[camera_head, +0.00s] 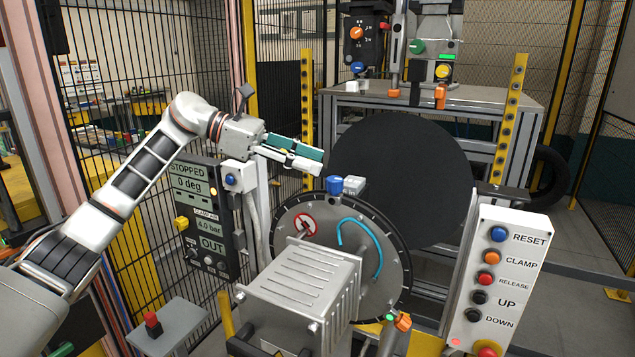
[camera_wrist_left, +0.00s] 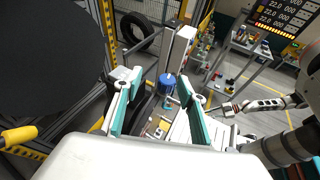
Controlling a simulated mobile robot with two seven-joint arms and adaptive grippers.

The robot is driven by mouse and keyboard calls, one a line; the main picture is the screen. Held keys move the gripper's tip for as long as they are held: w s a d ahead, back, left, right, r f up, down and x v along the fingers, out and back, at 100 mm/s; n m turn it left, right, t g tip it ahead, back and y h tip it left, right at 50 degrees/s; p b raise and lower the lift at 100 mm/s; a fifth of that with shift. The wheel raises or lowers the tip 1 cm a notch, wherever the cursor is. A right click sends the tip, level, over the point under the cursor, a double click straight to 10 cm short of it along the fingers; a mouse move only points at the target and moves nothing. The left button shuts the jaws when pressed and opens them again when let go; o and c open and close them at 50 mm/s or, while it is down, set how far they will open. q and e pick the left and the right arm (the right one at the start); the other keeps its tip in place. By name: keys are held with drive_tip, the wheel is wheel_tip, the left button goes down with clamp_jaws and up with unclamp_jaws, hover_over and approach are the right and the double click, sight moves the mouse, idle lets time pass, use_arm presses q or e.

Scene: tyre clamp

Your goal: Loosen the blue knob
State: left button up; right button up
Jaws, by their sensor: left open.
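The blue knob (camera_head: 334,186) sits at the top edge of the round dark disc (camera_head: 287,222), beside a small pale block. My left gripper (camera_head: 321,162), with teal finger pads, comes in from the left just above the knob, apart from it in the head view. In the left wrist view, the blue knob (camera_wrist_left: 167,83) shows beyond and between the spread fingers of the left gripper (camera_wrist_left: 160,92); nothing is between the pads. My right arm appears at the right of the wrist view, its gripper (camera_wrist_left: 232,108) too small to read. The head view does not show it.
A large black disc (camera_head: 400,175) stands behind the knob. A ribbed grey housing (camera_head: 300,285) is in front. A button panel (camera_head: 500,280) stands at right, and a display (camera_head: 205,220) reading STOPPED at left. Yellow posts and mesh fencing surround the cell.

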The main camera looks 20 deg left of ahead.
sight(330, 178)
use_arm(q)
drive_tip(key=shift+g, duration=0.4)
drive_tip(key=d+f, duration=0.1)
drive_tip(key=d, duration=0.1)
drive_tip(key=d+f, duration=0.2)
drive_tip(key=d, duration=0.1)
drive_tip(key=shift+s+d+f+p, duration=0.2)
drive_tip(key=shift+d+f+p, duration=0.1)
drive_tip(key=shift+f, duration=0.1)
drive_tip(key=c, duration=1.1)
